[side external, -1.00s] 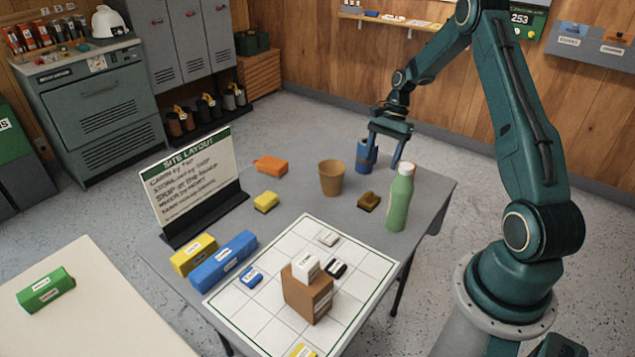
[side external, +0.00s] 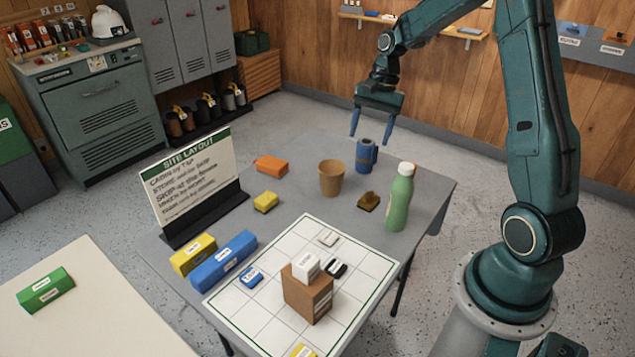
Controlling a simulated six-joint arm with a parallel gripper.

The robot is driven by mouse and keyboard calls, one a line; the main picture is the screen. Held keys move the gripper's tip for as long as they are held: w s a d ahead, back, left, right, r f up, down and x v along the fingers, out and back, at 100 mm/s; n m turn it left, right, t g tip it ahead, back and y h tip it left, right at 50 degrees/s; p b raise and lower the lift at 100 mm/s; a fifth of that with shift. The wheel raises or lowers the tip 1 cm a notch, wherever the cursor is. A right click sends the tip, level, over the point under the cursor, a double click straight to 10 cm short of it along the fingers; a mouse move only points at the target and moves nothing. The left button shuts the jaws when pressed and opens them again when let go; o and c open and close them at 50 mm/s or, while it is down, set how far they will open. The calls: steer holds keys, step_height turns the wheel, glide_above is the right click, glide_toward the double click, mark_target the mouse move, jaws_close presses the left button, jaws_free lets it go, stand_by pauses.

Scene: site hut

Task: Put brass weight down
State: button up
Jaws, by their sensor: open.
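The brass weight (side external: 368,202) is the small brownish-gold block on the grey table (side external: 290,206), between the paper cup and the green bottle. My gripper (side external: 371,140) is open and empty, with its blue fingers pointing down. It is raised above the far side of the table, above and behind the blue mug (side external: 366,156). The mug stands upright on the table, apart from the fingers. The gripper is well clear of the brass weight.
A brown paper cup (side external: 332,179) and a tall green bottle (side external: 399,198) stand near the weight. A white grid board (side external: 240,300) holds a brown block (side external: 307,299) and several small pieces. A sign (side external: 190,180), orange, yellow and blue blocks stand left.

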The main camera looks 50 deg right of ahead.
steer(key=s+a+r+n+t+h, duration=0.3)
steer(key=s+a+r+n, duration=0.7)
steer(key=s+a+r, duration=0.45)
steer(key=s+a+n+t, duration=0.2)
steer(key=s+a+n, duration=0.2)
steer(key=s+a, duration=0.1)
steer(key=shift+s, duration=0.7)
stand_by(0.4)
